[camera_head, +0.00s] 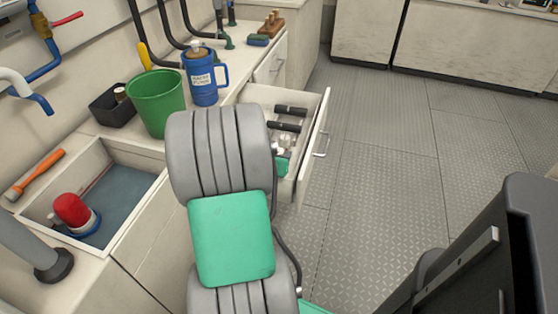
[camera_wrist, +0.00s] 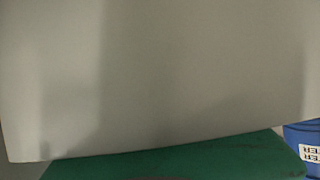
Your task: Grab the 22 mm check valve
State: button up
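I cannot pick out the 22 mm check valve for certain in either view. The open drawer (camera_head: 319,130) holds two black-handled items (camera_head: 290,111) and small pale or shiny pieces (camera_head: 283,141), partly hidden behind my grey and green arm. These pieces are too small to identify. My gripper's fingers do not show clearly in either view, and the arm hides part of the drawer's near side. In the wrist view a large pale blank surface fills most of the frame, above a green surface.
A green bucket (camera_head: 156,102), a blue jug (camera_head: 203,77) and a black bin (camera_head: 113,105) stand on the counter. The jug also shows in the wrist view (camera_wrist: 303,134). A recess (camera_head: 130,183) holds a red-and-blue object (camera_head: 75,213). The floor (camera_head: 400,180) to the right is clear.

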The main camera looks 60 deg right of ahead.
grip_shut()
dwell(0.3)
